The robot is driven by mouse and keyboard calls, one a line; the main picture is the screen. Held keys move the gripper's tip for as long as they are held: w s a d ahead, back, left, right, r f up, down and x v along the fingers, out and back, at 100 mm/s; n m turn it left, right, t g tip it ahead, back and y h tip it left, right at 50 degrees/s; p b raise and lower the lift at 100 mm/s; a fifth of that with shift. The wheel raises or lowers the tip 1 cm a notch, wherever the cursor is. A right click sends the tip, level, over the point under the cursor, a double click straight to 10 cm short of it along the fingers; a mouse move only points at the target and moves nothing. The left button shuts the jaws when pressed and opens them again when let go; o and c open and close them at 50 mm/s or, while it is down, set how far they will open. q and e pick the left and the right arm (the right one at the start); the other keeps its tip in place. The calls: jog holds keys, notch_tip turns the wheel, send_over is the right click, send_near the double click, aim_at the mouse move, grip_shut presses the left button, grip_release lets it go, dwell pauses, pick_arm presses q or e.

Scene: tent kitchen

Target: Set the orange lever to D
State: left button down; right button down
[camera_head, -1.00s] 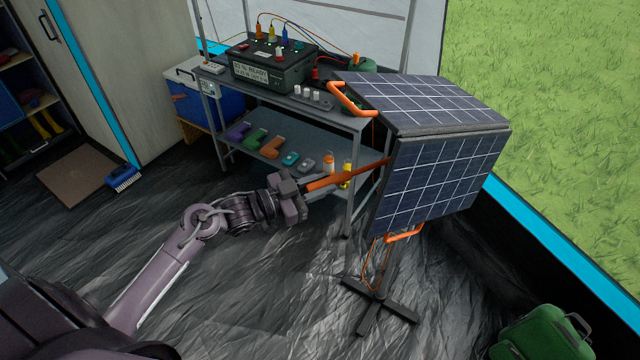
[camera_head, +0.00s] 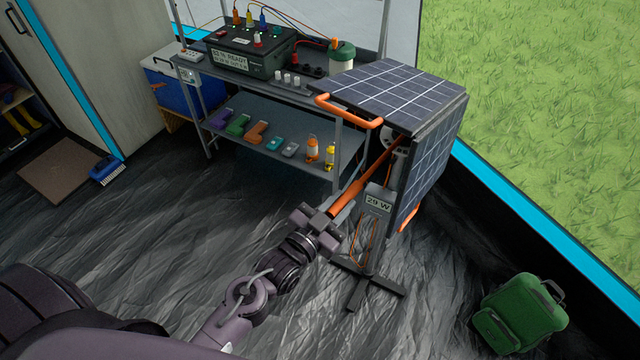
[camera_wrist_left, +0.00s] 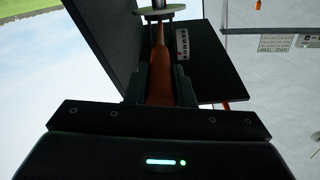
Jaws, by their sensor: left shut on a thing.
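The orange lever (camera_head: 366,185) runs from behind the solar panel (camera_head: 384,88) down and left to my left gripper. My left gripper (camera_head: 328,215) is shut on its lower end. In the left wrist view the lever (camera_wrist_left: 159,80) lies between the fingers and leads to a round disc on the stand. A light dial plate (camera_head: 396,143) with dark marks shows beside the panel, too small for me to read any letter D. A display (camera_head: 378,202) on the stand reads "29 W". My right gripper is not in view.
A green backpack (camera_head: 520,312) lies at right. The stand's dark feet (camera_head: 362,287) spread below the panel.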

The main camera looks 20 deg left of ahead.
pick_arm(q)
jog(key=shift+s+d+n+t+y, duration=0.1)
jog(key=shift+s+d+n+y, duration=0.15)
jog(key=shift+d+y, duration=0.4)
jog(key=shift+s+d+n+t+y, duration=0.1)
jog(key=shift+d+n+y, duration=0.15)
jog(key=shift+d, duration=0.7)
jog(key=shift+s+d+n+t+y, duration=0.1)
jog(key=shift+s+d+n+y, duration=0.2)
jog(key=shift+d, duration=0.5)
jog(key=shift+w, duration=0.1)
jog(key=c, duration=1.3)
grip_release()
jog(key=shift+o, duration=0.2)
jog(key=s+a+b, duration=0.1)
jog(key=s, duration=0.6)
jog(key=shift+s+b, duration=0.35)
jog(key=shift+b, duration=0.05)
